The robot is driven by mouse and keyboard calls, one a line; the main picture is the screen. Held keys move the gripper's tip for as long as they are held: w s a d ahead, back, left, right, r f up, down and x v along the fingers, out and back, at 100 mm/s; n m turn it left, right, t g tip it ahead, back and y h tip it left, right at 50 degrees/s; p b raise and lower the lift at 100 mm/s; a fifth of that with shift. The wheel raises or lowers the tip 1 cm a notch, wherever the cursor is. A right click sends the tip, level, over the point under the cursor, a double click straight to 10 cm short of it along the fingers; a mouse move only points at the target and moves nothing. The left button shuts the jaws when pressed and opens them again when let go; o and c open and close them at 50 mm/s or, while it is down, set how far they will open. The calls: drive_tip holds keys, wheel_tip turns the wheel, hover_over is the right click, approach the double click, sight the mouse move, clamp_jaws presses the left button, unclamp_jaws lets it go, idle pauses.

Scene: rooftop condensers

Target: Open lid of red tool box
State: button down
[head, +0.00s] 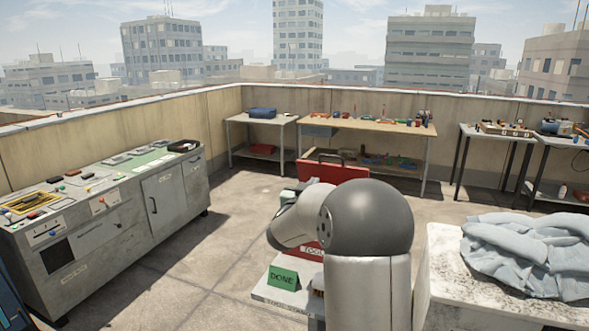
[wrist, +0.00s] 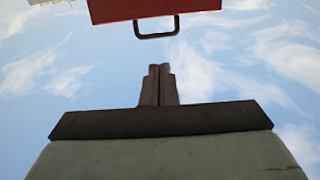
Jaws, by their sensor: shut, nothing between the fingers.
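The red tool box is mostly hidden behind my arm in the head view. Its red lid (head: 335,172) stands raised and upright at the back, with a dark handle on its top edge. Part of its red front with white lettering (head: 312,251) shows low beside my arm. In the wrist view a red panel with a dark loop handle (wrist: 156,27), seemingly the lid, shows at the top edge against the sky. My gripper (wrist: 159,68) is shut and empty, its fingertips pointing toward the handle with a visible gap. The fingertips are hidden in the head view.
A green DONE sign (head: 284,277) stands on the pale surface before the box. A grey cabinet bench (head: 150,212) is at left. A crumpled blue cloth (head: 530,250) covers a block at right. Work tables (head: 380,127) line the back wall. Open floor lies between.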

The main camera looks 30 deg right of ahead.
drive_tip(key=p+x, duration=0.5)
drive_tip(key=x, duration=0.8)
drive_tip(key=shift+w+d+r, duration=0.2)
drive_tip(key=shift+d+r, duration=0.05)
drive_tip(key=shift+d, duration=0.05)
